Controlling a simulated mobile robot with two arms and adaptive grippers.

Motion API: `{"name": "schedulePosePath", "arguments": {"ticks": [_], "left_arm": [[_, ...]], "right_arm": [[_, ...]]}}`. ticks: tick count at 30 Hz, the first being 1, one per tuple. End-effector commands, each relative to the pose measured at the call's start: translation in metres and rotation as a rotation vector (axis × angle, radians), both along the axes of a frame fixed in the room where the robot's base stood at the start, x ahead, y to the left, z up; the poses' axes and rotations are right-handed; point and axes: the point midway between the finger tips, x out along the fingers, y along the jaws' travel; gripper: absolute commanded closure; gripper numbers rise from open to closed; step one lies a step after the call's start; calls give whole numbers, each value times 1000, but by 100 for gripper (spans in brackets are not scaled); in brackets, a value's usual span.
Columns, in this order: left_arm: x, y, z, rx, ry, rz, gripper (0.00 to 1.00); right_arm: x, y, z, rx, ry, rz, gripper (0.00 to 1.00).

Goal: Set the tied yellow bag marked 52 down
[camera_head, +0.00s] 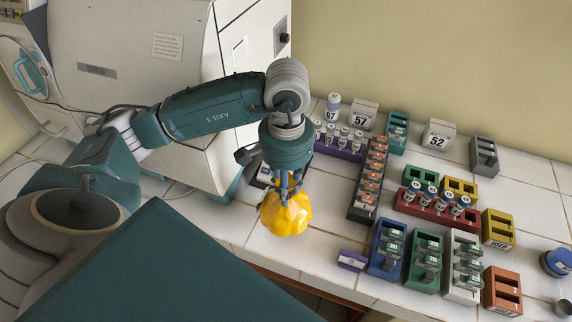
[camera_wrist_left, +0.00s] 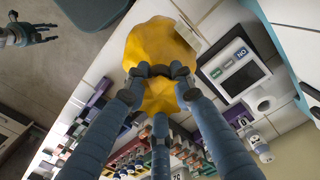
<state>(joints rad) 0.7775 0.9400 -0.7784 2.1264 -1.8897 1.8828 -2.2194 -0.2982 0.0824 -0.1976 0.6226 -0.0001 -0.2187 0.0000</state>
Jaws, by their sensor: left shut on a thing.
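The yellow bag (camera_head: 286,214) hangs below my left gripper (camera_head: 288,186), over the white tiled counter near its front edge. The left gripper is shut on the bag's gathered top. I cannot tell whether its underside touches the counter. No 52 can be read on the bag. In the left wrist view the bag (camera_wrist_left: 152,45) bulges out beyond the closed fingertips (camera_wrist_left: 159,75). A white sign reading 52 (camera_head: 437,136) stands at the back of the counter. My right gripper (camera_wrist_left: 42,33) shows at the upper left of the wrist view, fingers apart and empty, away from the bag.
A black rack (camera_head: 367,185) and a purple rack (camera_head: 340,146) stand beyond the bag. Blue (camera_head: 386,262), green and white racks stand to its right, with a small purple block (camera_head: 351,261) nearer. A dark-screened device (camera_wrist_left: 235,68) lies close beside the bag. The incubator is at left.

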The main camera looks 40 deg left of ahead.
Motion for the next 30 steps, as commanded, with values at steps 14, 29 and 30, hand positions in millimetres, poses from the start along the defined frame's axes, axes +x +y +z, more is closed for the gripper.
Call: {"name": "schedulePosePath", "arguments": {"ticks": [14,29,30], "left_arm": [[0,0,-41,0,-2,-2,100],[0,0,-44,0,0,-1,57],[0,0,-44,0,0,-1,57]], "right_arm": [[-1,0,11,0,3,1,60],[-4,5,7,4,7,1,60],[-4,5,7,4,7,1,60]]}}
